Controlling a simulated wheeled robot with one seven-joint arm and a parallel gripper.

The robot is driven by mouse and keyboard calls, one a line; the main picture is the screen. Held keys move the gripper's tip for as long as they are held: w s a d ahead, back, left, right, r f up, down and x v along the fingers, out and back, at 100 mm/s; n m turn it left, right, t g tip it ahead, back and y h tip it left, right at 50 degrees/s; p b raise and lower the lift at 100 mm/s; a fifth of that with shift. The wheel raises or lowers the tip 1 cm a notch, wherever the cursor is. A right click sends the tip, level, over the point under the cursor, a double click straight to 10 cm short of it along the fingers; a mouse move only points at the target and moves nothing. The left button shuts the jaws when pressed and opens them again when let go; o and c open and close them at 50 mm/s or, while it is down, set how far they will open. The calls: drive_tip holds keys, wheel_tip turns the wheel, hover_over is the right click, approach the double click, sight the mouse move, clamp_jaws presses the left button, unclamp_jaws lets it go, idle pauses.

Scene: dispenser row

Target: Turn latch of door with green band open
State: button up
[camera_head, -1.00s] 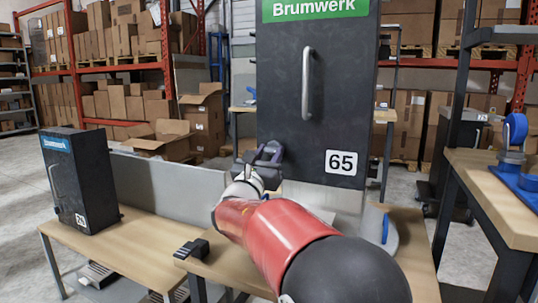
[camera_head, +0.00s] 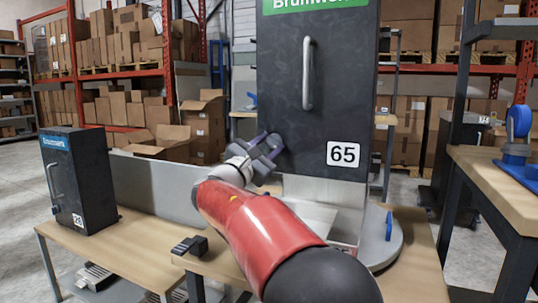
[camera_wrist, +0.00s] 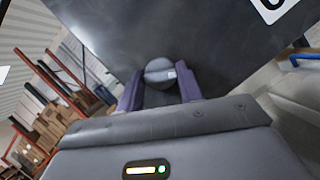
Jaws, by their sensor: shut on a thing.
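The dark door (camera_head: 310,90) with the green band (camera_head: 312,5) stands in the middle of the head view, with a vertical grey handle (camera_head: 308,74) and a label reading 65. My gripper (camera_head: 268,150) is shut on this latch at the door's lower left. In the wrist view my gripper (camera_wrist: 160,92) is tilted relative to the door. The door appears closed. In the head view my fingers mostly hide the latch.
A smaller dark cabinet (camera_head: 78,180) with a blue band stands on the wooden table (camera_head: 130,243) at left. A black object (camera_head: 190,245) lies near the table edge. A blue-and-grey device (camera_head: 516,135) stands on the right bench (camera_head: 490,185). Boxes fill the shelves behind.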

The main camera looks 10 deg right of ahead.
drive_tip(key=m+g, duration=0.1)
drive_tip(key=m, duration=0.1)
drive_tip(key=m+g, duration=0.1)
drive_tip(key=m, duration=0.2)
drive_tip(key=m+g+b, duration=0.1)
drive_tip(key=m, duration=0.2)
drive_tip(key=shift+a+r, duration=0.15)
drive_tip(key=shift+r, duration=0.2)
drive_tip(key=m+g, duration=0.1)
drive_tip(key=m, duration=0.1)
drive_tip(key=m+g, duration=0.1)
drive_tip(key=m, duration=0.2)
drive_tip(key=shift+r+y, duration=0.1)
drive_tip(key=shift+y, duration=0.3)
drive_tip(key=shift+m, duration=0.3)
drive_tip(key=o, duration=1)
drive_tip(key=v, duration=0.7)
drive_tip(key=shift+a, duration=0.35)
